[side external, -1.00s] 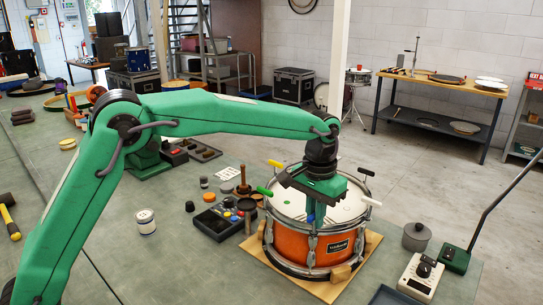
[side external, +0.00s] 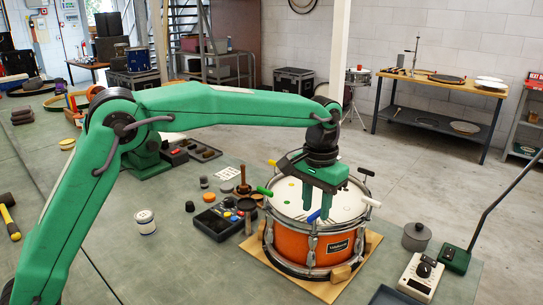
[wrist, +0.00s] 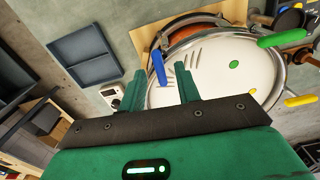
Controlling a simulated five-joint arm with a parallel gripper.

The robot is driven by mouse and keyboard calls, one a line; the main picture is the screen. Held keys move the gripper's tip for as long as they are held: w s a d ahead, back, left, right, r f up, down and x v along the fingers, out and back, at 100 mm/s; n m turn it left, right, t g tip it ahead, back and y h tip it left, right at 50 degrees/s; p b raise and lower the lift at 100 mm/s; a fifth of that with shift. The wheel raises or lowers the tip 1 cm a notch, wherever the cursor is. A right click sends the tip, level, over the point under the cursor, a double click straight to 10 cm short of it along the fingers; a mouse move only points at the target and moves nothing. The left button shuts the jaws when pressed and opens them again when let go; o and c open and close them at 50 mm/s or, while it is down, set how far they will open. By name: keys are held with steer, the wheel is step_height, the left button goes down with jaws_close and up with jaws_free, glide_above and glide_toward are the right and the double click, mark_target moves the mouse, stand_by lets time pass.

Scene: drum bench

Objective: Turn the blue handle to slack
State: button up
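The blue handle (side external: 313,216) sticks out at the near rim of the orange drum (side external: 292,240), whose white head faces up. In the wrist view the blue handle (wrist: 158,68) shows between my two fingertips, nearer the left one, and reaches a little past them. My gripper (side external: 317,213) hangs over the near part of the drumhead, fingers down. In the wrist view my gripper (wrist: 161,76) is open, with a clear gap on both sides of the handle. I cannot tell whether the fingertips are level with the handle or above it.
A green handle (side external: 264,191), a yellow handle (side external: 275,163), a white handle (side external: 371,202) and a black handle (side external: 366,172) stick out around the rim. A parts tray (side external: 222,220) lies left of the drum. A grey pot (side external: 416,236) and a meter box (side external: 421,276) stand right.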

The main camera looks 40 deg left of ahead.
mark_target(315, 213)
steer(key=shift+r, duration=2.55)
steer(key=s+a+r+t, duration=0.3)
steer(key=s+a+r, duration=0.2)
steer(key=s+a, duration=0.75)
steer(key=s+a+f+t, duration=0.1)
steer(key=s+a+f, duration=0.2)
steer(key=s, duration=0.5)
steer(key=s+a+f+t, duration=0.1)
steer(key=s+a+f, duration=0.2)
steer(key=s, duration=0.5)
steer(key=shift+a+f+n+t, duration=0.15)
steer(key=shift+f+n+t, duration=0.15)
steer(key=shift+f+n, duration=0.15)
